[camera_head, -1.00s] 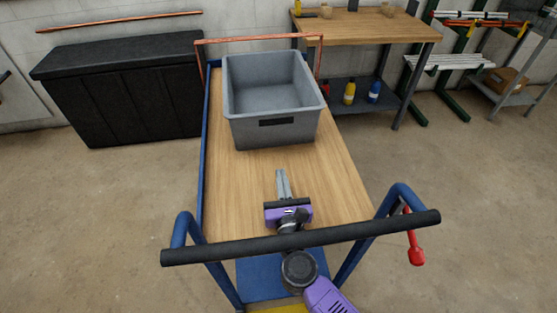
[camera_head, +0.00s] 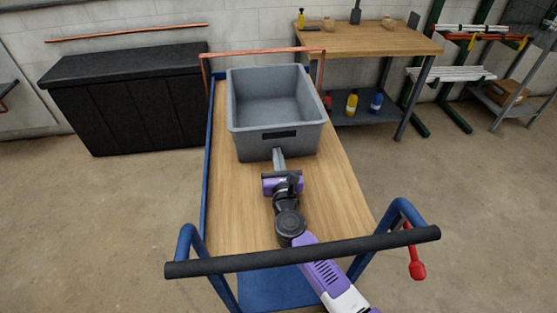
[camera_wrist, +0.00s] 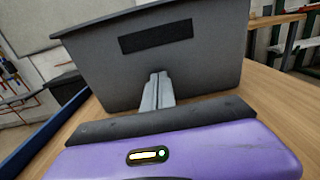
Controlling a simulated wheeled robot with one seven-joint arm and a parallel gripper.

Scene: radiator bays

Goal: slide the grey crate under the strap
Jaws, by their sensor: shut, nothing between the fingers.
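The grey crate (camera_head: 277,110) stands upright and empty toward the far end of the wooden cart top. The strap (camera_head: 262,53) is an orange-brown band that spans the cart's far end, just behind the crate's back rim. My gripper (camera_head: 279,154) is shut and empty, its fingertips at the lower front wall of the crate. In the wrist view the shut fingers (camera_wrist: 157,92) reach the crate's front wall (camera_wrist: 215,70) below its dark slot; I cannot tell for sure whether they touch.
The cart (camera_head: 232,205) has a blue raised edge on the left and a black push handle (camera_head: 300,252) in front. A red lever (camera_head: 416,268) hangs at its right. A black chest (camera_head: 125,105) and a workbench (camera_head: 370,42) stand behind. Bare wood lies right of the crate.

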